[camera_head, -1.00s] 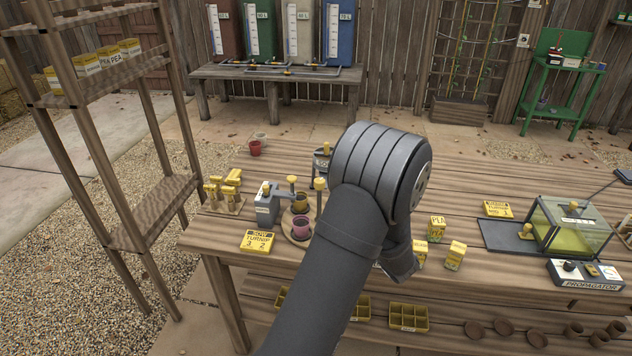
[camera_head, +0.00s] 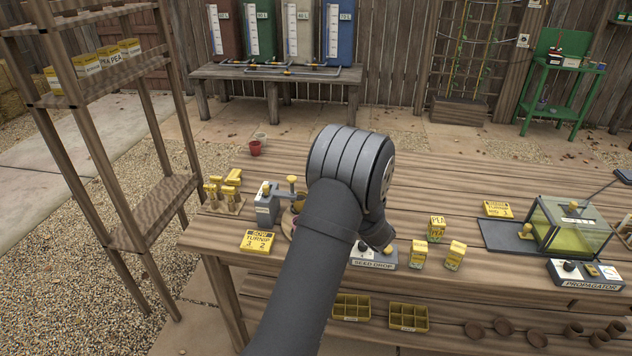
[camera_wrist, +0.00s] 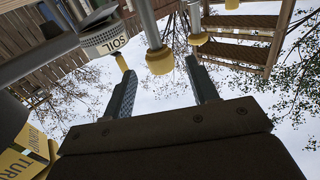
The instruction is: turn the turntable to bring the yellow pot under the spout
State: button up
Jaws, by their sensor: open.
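The turntable (camera_head: 287,227) stands on the near left of the bench, mostly hidden behind my arm. A dull yellow pot (camera_head: 299,207) shows on it just left of my arm; other pots there are hidden. A grey unit with a yellow-tipped arm (camera_head: 268,203) stands at its left; I cannot tell if it carries the spout. In the wrist view my gripper (camera_wrist: 161,80) is open, its two dark fingers apart. A grey post with a yellow knob (camera_wrist: 158,62) appears between the fingers; I cannot tell whether they touch it. A container marked SOIL (camera_wrist: 104,40) is beyond.
A turnip card (camera_head: 258,241) lies on the bench's front left edge. A rack of yellow-topped items (camera_head: 226,203) stands behind it. A seed drop box (camera_head: 374,259) and yellow pea packets (camera_head: 436,228) are right of my arm. The propagator (camera_head: 570,230) is far right.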

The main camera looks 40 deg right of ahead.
jog(key=w, duration=0.6)
jog(key=shift+w, duration=0.4)
jog(key=c, duration=1)
